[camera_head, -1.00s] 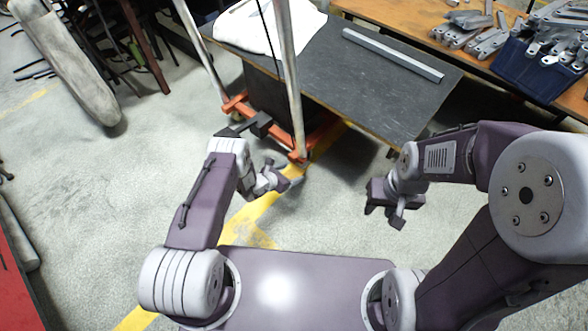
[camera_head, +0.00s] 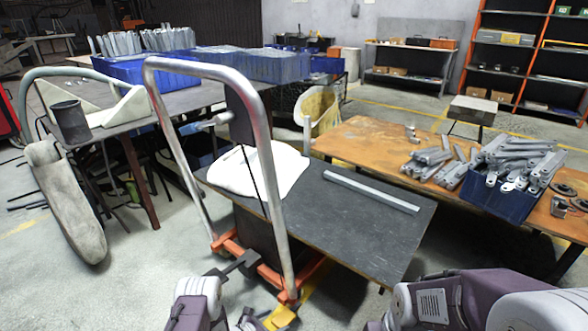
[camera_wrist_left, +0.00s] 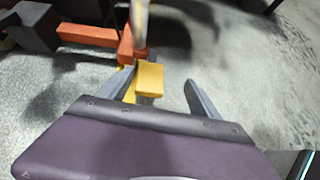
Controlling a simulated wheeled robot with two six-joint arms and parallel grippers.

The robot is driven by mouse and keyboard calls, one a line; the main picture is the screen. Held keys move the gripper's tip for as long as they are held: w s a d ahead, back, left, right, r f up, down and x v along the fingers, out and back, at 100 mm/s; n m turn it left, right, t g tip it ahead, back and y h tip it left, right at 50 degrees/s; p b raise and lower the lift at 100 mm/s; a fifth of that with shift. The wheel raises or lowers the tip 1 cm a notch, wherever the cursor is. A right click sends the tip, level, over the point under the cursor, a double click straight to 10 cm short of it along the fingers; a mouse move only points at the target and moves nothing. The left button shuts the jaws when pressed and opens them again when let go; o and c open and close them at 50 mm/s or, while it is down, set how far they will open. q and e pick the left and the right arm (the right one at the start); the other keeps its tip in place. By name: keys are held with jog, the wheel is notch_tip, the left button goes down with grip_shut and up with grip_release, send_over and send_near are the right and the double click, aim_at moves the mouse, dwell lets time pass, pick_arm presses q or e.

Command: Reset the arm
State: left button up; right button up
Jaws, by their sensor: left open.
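My left gripper (camera_head: 248,320) is at the bottom edge of the head view, cut off by the frame, in front of the trolley's orange base. In the left wrist view its two grey fingers (camera_wrist_left: 158,80) stand apart with nothing held between them. A yellow block on the trolley frame (camera_wrist_left: 149,78) shows beyond the gap. My right arm (camera_head: 430,303) comes in at the lower right of the head view; its gripper lies below the frame.
A trolley with a metal push handle (camera_head: 262,130) and orange base (camera_head: 232,246) stands just ahead. Its dark deck (camera_head: 355,232) carries a white cloth (camera_head: 258,170) and a grey bar (camera_head: 371,190). A wooden table (camera_head: 378,142) holds brackets and a blue bin (camera_head: 497,196).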

pick_arm(q)
jog(key=s+d+r+m+g+h+p, duration=0.1)
jog(key=s+d+r+m+g, duration=0.25)
jog(key=s+r+m, duration=0.5)
jog(key=s+d+r+m+g, duration=0.25)
jog(key=r+m+g, duration=0.3)
jog(key=r, duration=0.55)
jog(key=s+a+r+m+t+y+p, duration=0.1)
jog(key=s+a+r+m+t+y, duration=0.1)
jog(key=s+a+r+m+y, duration=0.85)
jog(key=a+r+m+h+p, duration=0.1)
jog(key=a+r+p, duration=0.1)
jog(key=r+p, duration=1.7)
jog(key=a+r+m+h+p, duration=0.1)
jog(key=a+r+m+p, duration=0.1)
jog(key=r+p, duration=1.7)
jog(key=shift+s+r+h, duration=0.35)
jog(key=shift+s, duration=0.05)
